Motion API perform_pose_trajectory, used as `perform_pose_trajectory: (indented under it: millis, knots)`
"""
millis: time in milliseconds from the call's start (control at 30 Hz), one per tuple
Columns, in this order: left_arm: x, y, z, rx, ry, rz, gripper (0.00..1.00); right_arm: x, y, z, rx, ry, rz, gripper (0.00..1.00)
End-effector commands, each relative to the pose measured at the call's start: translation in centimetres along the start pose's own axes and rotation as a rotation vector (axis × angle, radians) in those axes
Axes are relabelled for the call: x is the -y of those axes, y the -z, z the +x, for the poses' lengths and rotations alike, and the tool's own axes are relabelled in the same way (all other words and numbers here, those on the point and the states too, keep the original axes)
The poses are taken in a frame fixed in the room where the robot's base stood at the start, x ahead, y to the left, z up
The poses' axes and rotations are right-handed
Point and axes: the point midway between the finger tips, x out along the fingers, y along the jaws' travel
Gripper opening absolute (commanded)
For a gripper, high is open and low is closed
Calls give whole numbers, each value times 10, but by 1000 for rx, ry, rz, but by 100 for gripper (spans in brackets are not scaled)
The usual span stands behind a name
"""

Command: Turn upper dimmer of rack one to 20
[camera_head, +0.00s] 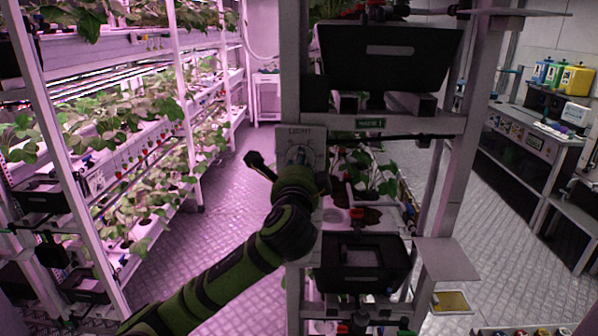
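A light-coloured panel marked "LIGHT" (313,135) is fixed to the left post of the rack in front of me. My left arm comes in from the lower left, and its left gripper (296,157) is right up against this panel. The wrist and gripper cover the panel's middle and lower part. The dimmer's knob and its setting cannot be made out. The fingers are too small and too hidden to show whether they are open or shut, or whether they touch the knob. My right gripper is not in view.
The rack has black bins (388,58) above and below (362,263), with plants (369,172) between. A grey plate (446,260) juts out at its lower right. Planted racks (145,140) line the left; a workbench (530,140) stands right. The floor between (225,205) is clear.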

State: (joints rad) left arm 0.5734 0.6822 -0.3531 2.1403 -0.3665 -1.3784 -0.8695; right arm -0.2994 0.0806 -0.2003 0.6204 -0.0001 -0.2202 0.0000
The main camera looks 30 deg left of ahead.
Motion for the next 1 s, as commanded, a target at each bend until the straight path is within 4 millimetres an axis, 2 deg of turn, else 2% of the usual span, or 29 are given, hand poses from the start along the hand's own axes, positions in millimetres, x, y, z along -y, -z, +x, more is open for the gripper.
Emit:
perform_pose_trajectory:
  millis: [300,1000]
  knots:
    - [-1,0,0,7,8,-308,0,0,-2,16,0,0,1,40]
    - [1,0,0,21,25,-973,0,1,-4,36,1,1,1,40]
